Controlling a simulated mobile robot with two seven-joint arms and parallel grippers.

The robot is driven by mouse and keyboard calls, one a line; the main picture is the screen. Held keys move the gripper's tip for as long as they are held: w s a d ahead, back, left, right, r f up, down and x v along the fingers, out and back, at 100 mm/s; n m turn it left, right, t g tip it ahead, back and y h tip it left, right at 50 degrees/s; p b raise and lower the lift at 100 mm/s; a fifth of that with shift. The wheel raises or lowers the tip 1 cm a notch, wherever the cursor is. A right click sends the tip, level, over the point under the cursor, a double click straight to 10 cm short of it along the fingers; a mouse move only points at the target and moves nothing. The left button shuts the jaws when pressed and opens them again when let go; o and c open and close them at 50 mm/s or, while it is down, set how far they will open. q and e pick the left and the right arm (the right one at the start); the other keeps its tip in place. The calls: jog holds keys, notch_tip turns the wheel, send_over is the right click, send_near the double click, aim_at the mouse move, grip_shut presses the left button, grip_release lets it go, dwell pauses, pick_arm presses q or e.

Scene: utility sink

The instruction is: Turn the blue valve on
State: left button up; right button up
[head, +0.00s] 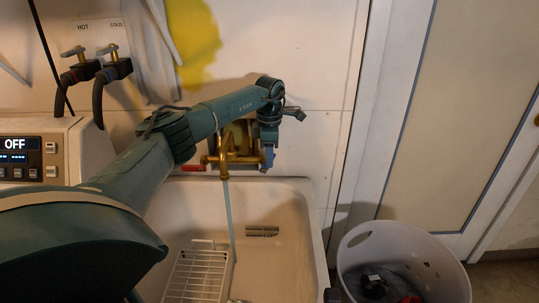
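A brass faucet (224,160) is mounted on the wall above the sink. Its red valve handle (194,168) sticks out at the left. A pale blue valve handle (266,167) shows only in small part at the right side, mostly hidden by my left gripper. My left arm reaches across from the left, and my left gripper (268,157) points down at that handle, touching or very close. Its fingers are too small and covered to tell whether they are open. A thin pale stream (230,220) falls from the spout into the sink. My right gripper does not show.
The white sink (290,225) holds a wire rack (198,272). A white basket (400,250) with dark and red items stands at the right. A machine (50,150) reading OFF is at the left. Hot and cold wall taps (95,68) with hoses are above it.

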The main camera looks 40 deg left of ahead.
pick_arm(q)
grip_shut()
jog(key=shift+s+a+r+t+h, duration=0.1)
jog(key=shift+s+a+t+h, duration=0.2)
jog(key=shift+h, duration=0.1)
jog(key=shift+s+a+t+h, duration=0.15)
jog(key=shift+a+t+h, duration=0.1)
jog(key=shift+t+h, duration=0.2)
jog(key=shift+s+a+f+t+h+b, duration=0.3)
jog(key=shift+t+h+b, duration=0.25)
jog(key=shift+h+b, duration=0.2)
jog(key=shift+r, duration=0.15)
jog(key=shift+r+t+h, duration=0.2)
jog(key=shift+t+h, duration=0.1)
jog(key=shift+o, duration=0.8)
grip_release()
